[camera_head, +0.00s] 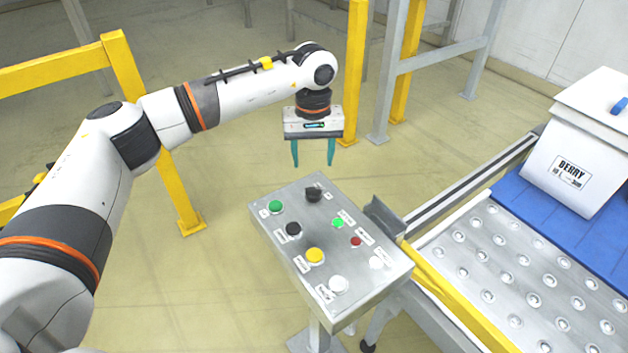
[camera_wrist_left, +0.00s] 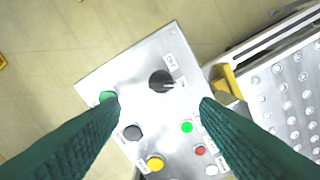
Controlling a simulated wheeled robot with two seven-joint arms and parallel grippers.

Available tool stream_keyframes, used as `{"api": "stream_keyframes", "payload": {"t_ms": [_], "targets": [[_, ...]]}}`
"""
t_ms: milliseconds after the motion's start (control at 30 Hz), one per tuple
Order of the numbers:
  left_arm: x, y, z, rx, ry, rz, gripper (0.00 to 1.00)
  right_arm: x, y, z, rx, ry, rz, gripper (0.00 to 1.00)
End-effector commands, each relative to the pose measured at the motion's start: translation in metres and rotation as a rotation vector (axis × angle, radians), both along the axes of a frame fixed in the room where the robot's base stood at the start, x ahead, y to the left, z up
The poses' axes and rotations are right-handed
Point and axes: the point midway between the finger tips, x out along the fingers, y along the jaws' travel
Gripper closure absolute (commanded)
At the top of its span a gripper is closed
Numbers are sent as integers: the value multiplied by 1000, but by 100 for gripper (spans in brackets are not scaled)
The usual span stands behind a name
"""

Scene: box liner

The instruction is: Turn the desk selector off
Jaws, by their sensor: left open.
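The desk selector is a black knob (camera_head: 313,194) near the far corner of the grey control desk (camera_head: 375,281). In the left wrist view the knob (camera_wrist_left: 161,81) shows a light pointer line towards the right, with small labels beside it. My left gripper (camera_head: 314,164) has teal fingers, points down and is open and empty. It is above and a little behind the selector, apart from it. In the left wrist view the selector lies between the two fingers (camera_wrist_left: 160,98), beyond their tips. My right gripper is not in view.
The desk also carries green (camera_head: 275,207), black (camera_head: 293,230), yellow (camera_head: 314,255) and white (camera_head: 338,285) buttons, with small lamps on the right. A roller-ball conveyor (camera_head: 510,273) with a white box (camera_head: 580,150) stands to the right. Yellow posts (camera_head: 352,70) stand behind.

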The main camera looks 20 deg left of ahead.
Motion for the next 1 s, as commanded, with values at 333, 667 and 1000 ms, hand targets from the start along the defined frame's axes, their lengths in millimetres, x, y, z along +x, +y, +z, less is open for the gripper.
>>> {"api": "stream_keyframes", "payload": {"t_ms": [333,667,1000], "targets": [[-1,-1,-66,-2,3,0,44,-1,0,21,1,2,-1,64],[0,-1,-89,-3,0,1,44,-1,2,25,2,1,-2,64],[0,-1,-89,-4,-1,1,67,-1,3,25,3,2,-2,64]]}}
